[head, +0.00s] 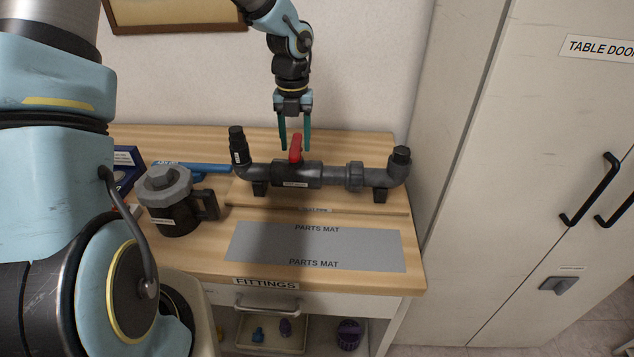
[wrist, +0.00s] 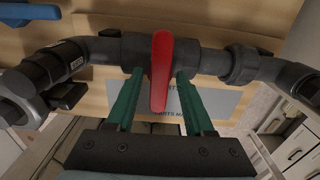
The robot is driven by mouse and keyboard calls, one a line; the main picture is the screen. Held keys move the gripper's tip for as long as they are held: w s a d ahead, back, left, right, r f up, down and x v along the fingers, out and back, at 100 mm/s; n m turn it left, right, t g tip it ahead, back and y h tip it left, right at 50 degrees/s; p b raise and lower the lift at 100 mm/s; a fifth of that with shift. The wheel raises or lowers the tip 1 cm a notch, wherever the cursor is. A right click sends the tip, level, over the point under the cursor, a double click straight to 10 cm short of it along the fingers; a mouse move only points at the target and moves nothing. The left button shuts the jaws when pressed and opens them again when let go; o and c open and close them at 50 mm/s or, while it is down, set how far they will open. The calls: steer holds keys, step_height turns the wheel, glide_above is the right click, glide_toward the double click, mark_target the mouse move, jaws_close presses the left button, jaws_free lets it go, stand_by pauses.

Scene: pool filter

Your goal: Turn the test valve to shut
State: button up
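The test valve (head: 300,172) is a dark grey pipe assembly with a red lever handle (head: 296,148), lying along the back of the wooden bench. The red handle also shows in the wrist view (wrist: 161,70), set across the pipe's run. My gripper (head: 294,148) is above the valve, fingers pointing down. In the wrist view its two green fingers (wrist: 153,80) are apart, one on each side of the handle, with a gap on both sides. The label on the valve body is too small to read.
A black pot with a grey lid (head: 172,205) stands left of the pipe, near a blue tool (head: 205,168). A grey parts mat (head: 316,247) lies bare in front. A fittings drawer (head: 266,302) is below. A white cabinet (head: 510,150) stands at right.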

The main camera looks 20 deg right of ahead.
steer(key=shift+r, duration=3)
step_height(320, 180, up, 11)
steer(key=b, duration=0.3)
steer(key=s+a+f+m, duration=0.2)
steer(key=a+f+m, duration=0.3)
steer(key=a+m, duration=0.4)
steer(key=s+a+f+m+t+b, duration=0.1)
steer(key=s+a+f+m, duration=0.2)
steer(key=a+m, duration=0.7)
steer(key=s+a+f+m+b, duration=0.1)
steer(key=s+a+f+m, duration=0.2)
steer(key=a+f+m, duration=0.4)
steer(key=a+m, duration=0.3)
steer(key=m, duration=0.2)
steer(key=shift+s+a+f+t, duration=0.15)
steer(key=shift+a+t, duration=0.1)
steer(key=shift+t, duration=0.05)
